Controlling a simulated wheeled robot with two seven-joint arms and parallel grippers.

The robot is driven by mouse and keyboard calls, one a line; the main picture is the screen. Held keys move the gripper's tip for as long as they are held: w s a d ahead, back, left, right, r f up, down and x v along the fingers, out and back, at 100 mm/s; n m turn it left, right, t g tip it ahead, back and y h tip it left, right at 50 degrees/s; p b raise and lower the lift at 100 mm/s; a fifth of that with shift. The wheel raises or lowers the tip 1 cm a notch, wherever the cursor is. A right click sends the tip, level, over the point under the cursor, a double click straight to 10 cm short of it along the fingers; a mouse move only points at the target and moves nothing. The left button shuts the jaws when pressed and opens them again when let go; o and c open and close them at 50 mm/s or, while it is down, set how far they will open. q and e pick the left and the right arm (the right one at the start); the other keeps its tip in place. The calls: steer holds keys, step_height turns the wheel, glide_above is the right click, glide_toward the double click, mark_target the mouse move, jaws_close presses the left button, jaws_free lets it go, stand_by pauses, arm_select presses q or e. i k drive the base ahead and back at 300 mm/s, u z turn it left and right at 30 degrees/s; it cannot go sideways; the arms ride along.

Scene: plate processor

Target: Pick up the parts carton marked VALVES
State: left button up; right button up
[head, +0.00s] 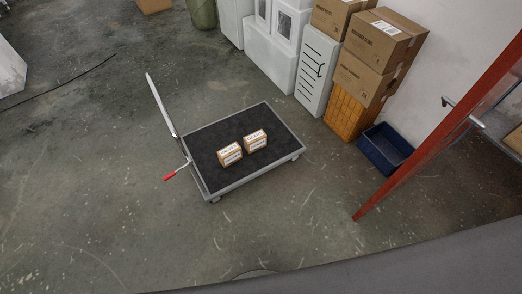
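Two small brown parts cartons with white labels stand side by side on the dark deck of a flat trolley (277,112). The left carton (229,154) sits slightly nearer to me, and the right carton (255,141) is just beyond it. The print on both is too small to read, so I cannot tell which one is marked VALVES. Neither of my grippers shows in the head view.
The trolley has an upright handle (160,104) on its left and a red lever (169,177). Stacked large boxes (372,45), a blue crate (375,156) and a red post (430,145) stand to the right. Concrete floor around the trolley's near side is clear.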

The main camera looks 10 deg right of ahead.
mark_target(229, 154)
steer(key=z, duration=0.05)
steer(key=i, duration=1.65)
steer(key=u, duration=0.05)
